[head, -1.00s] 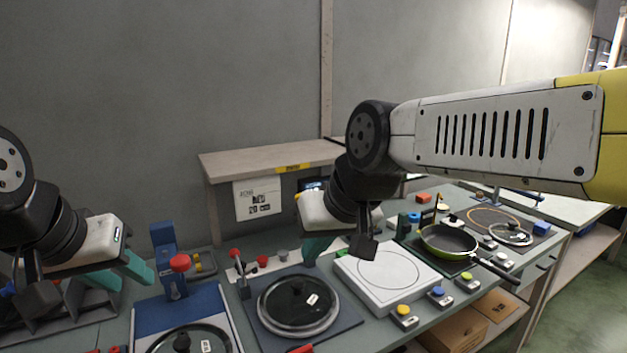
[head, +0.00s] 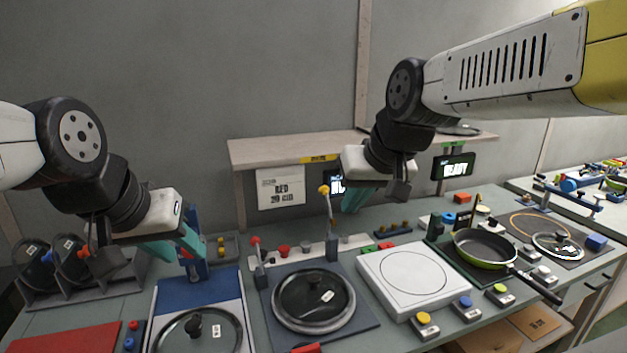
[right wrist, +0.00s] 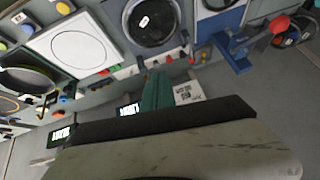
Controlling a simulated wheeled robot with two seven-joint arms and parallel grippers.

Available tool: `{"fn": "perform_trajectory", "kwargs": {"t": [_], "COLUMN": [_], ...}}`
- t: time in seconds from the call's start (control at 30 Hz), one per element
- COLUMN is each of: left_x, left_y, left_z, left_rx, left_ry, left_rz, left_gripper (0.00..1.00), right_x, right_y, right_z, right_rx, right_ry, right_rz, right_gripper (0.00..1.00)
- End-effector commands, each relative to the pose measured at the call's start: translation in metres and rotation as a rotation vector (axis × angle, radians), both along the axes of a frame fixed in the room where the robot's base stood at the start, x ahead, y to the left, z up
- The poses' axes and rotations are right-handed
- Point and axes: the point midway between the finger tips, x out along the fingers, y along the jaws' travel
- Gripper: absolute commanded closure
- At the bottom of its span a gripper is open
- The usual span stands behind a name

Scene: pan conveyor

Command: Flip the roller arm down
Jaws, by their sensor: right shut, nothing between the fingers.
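A blue upright arm (head: 193,268) stands behind the left pan station; its red knob shows in the right wrist view (right wrist: 279,24). A slim upright lever with a yellow knob (head: 324,189) stands behind the middle lidded pan (head: 313,300). I cannot tell which of these is the roller arm. My left gripper (head: 174,246) has its teal fingers apart and overlaps the upper part of the blue arm; contact is unclear. My right gripper (head: 356,198) is shut and empty, raised just right of the yellow knob. Its teal fingers also show in the right wrist view (right wrist: 158,90).
A red-knobbed lever (head: 257,255) stands left of the middle pan. A white plate (head: 410,277) and a green pan (head: 484,250) lie to the right. A rack with lids (head: 70,285) is at far left. A raised shelf (head: 285,149) runs behind.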

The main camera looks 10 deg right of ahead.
Motion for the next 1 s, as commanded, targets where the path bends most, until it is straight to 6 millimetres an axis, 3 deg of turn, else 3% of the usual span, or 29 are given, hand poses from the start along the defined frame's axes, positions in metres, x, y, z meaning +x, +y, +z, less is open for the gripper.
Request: {"fn": "perform_trajectory", "kwargs": {"t": [0.03, 0.2, 0.3, 0.43, 0.6, 1.0], "left_x": [0.0, 0.0, 0.0, 0.0, 0.0, 0.0], "left_y": [0.0, 0.0, 0.0, 0.0, 0.0, 0.0], "left_z": [0.0, 0.0, 0.0, 0.0, 0.0, 0.0], "left_rx": [0.0, 0.0, 0.0, 0.0, 0.0, 0.0], "left_ry": [0.0, 0.0, 0.0, 0.0, 0.0, 0.0], "left_rz": [0.0, 0.0, 0.0, 0.0, 0.0, 0.0], "left_gripper": [0.64, 0.64, 0.64, 0.64, 0.64, 0.64], "right_x": [0.03, 0.13, 0.181, 0.229, 0.258, 0.262], "right_y": [-0.001, -0.006, -0.009, -0.011, -0.012, -0.012], "right_z": [0.004, 0.012, 0.008, -0.003, -0.011, -0.013], "right_rx": [-0.01, -0.054, -0.08, -0.106, -0.123, -0.124], "right_ry": [0.001, -0.034, -0.054, -0.072, -0.084, -0.086], "right_rz": [0.007, 0.038, 0.054, 0.071, 0.081, 0.083], "right_gripper": [1.0, 1.0, 1.0, 1.0, 1.0, 1.0]}}
